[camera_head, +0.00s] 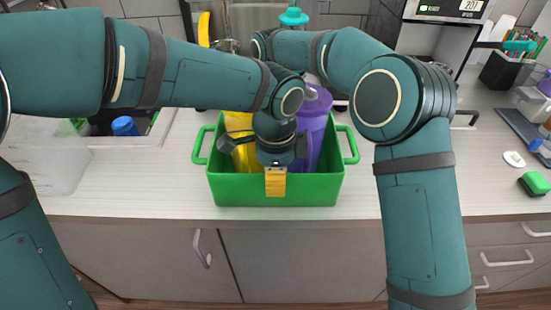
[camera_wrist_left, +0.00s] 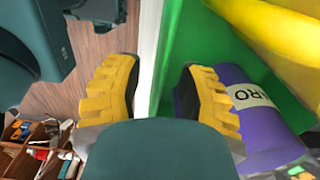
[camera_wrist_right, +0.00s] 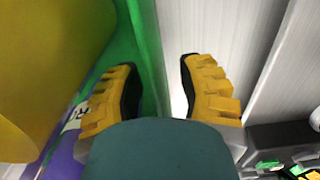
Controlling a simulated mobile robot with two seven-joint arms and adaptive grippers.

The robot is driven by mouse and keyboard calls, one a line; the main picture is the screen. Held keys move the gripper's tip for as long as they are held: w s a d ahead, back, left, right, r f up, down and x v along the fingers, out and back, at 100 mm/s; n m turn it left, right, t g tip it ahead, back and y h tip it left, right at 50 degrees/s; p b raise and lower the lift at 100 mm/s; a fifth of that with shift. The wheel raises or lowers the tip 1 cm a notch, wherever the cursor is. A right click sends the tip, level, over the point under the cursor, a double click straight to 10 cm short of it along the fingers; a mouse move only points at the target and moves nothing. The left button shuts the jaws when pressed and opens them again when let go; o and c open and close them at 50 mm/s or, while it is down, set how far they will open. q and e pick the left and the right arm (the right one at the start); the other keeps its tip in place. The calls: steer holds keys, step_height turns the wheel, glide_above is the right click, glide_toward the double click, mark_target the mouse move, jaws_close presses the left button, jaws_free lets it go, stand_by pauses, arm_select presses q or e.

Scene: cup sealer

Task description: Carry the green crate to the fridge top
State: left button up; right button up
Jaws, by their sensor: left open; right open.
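The green crate (camera_head: 325,190) stands upright on the counter in the head view. It holds a yellow item (camera_head: 240,150) and a purple item (camera_head: 318,125), the latter with a white label in the left wrist view (camera_wrist_left: 235,110). My left gripper (camera_wrist_left: 160,90) is open. Its fingers straddle the crate's near wall, one outside and one inside above the purple item. My right gripper (camera_wrist_right: 158,85) is open around the crate's far wall, one finger inside and one over the counter. In the head view my arms mostly hide the right gripper. I cannot tell whether any finger touches the wall.
The pale counter (camera_head: 150,195) has a sink with a blue-capped item (camera_head: 124,126) at left. A clear container (camera_head: 50,160) stands at the left. The counter is clear beside the crate. No fridge is identifiable.

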arm_select(q)
jaws_close()
arm_select(e)
jaws_close()
arm_select(q)
steer(key=shift+r, duration=0.15)
arm_select(e)
steer(key=shift+r, duration=0.2)
